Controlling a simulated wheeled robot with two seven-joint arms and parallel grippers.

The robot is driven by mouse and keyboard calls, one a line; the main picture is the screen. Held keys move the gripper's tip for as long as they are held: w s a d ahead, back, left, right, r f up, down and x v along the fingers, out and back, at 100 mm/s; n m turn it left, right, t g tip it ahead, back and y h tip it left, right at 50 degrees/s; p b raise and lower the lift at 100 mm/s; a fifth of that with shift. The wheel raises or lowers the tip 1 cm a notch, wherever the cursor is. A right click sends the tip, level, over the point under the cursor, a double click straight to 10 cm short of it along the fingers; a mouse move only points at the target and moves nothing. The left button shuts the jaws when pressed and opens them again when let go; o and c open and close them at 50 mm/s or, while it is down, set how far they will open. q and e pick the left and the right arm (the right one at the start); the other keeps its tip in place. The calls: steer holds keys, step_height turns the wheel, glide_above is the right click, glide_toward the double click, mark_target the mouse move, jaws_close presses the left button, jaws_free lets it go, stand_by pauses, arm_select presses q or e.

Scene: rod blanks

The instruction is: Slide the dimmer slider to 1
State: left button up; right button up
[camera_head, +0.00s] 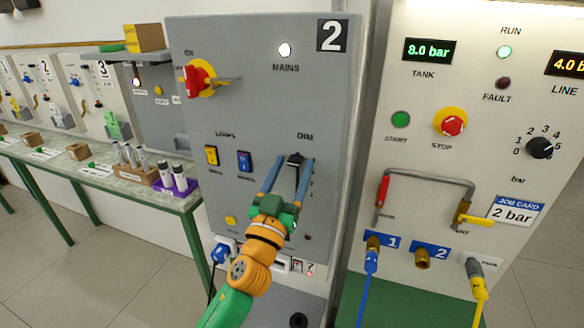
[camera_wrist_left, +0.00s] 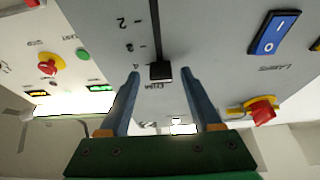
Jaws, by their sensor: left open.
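The grey panel marked 2 (camera_head: 262,95) carries the dimmer slider, a small black knob (camera_head: 296,158) on a vertical slot under the DIM label. The knob is at the top end of the slot. My left gripper (camera_head: 291,166) is open in front of the slot, one blue finger on each side of it. In the left wrist view, which shows the panel upside down, the knob (camera_wrist_left: 161,72) lies between the two fingertips, with a gap on both sides. Scale numbers, including 2, show beside the slot. My right gripper is not in view.
Beside the slot are a yellow rocker switch (camera_head: 211,156) and a blue rocker switch (camera_head: 245,161). The red rotary switch (camera_head: 199,78) sits higher up.

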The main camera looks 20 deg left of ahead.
arm_select(q)
steer(key=shift+s, duration=0.1)
jaws_close()
stand_by(1.2)
